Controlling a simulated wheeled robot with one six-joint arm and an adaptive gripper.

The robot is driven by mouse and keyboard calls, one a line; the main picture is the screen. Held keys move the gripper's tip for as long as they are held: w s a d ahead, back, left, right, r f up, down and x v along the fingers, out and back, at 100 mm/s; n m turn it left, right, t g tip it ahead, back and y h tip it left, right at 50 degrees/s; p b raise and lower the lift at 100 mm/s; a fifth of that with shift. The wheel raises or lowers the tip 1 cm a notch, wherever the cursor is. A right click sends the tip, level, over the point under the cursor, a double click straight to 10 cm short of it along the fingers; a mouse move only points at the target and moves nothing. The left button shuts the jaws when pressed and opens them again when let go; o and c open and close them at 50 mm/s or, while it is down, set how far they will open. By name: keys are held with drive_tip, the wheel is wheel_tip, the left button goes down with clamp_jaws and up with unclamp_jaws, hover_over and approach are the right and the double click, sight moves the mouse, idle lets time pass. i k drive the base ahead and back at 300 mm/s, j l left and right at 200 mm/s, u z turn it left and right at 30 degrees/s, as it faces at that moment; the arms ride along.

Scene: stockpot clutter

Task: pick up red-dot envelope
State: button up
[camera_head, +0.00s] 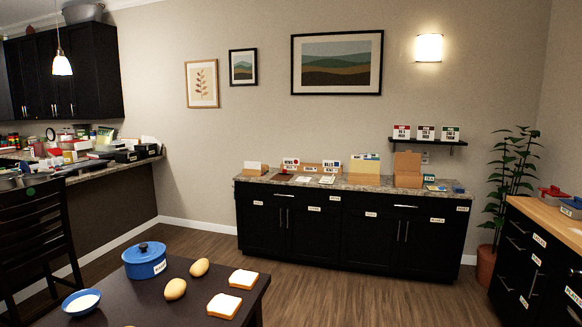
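The dark sideboard (350,223) with a speckled stone top stands against the far wall. Small signs, paper items and boxes lie along its top. A sign with a red band (290,162) and a sign with a blue band (331,165) stand at its left half. Flat pale papers (304,180) and a dark reddish flat item (283,177) lie in front of them. I cannot tell which of these, if any, is the red-dot envelope; they are too small to read. My gripper is not in view.
A dark table (190,305) in front holds a blue pot (144,260), a bowl (81,302), potatoes (176,289) and bread slices (224,306). A chair (38,240) stands left. Wood-topped drawers (545,250) stand right, near a plant (515,180). Open floor (360,297) lies before the sideboard.

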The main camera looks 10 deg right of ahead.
sight(287, 161)
drive_tip(key=i+z, duration=0.2)
drive_tip(key=z, duration=0.25)
drive_tip(key=i+j+z, duration=0.1)
drive_tip(key=i+z, duration=0.35)
drive_tip(key=i, duration=1.2)
drive_tip(key=i+u, duration=0.15)
drive_tip(key=i, duration=0.75)
drive_tip(key=i+l+u, duration=0.15)
drive_tip(key=i, duration=0.7)
drive_tip(key=i+j+u, duration=0.1)
drive_tip(key=i+u, duration=0.2)
drive_tip(key=i, duration=0.3)
drive_tip(key=i+u, duration=0.25)
drive_tip(key=i, duration=0.4)
drive_tip(key=i+l+u, duration=0.3)
drive_tip(key=i, duration=0.3)
drive_tip(key=i+u, duration=0.3)
drive_tip(key=i, duration=0.4)
drive_tip(key=i+j, duration=0.1)
drive_tip(key=i, duration=0.35)
drive_tip(key=i+j+z, duration=0.1)
drive_tip(key=i, duration=0.3)
drive_tip(key=z, duration=1.55)
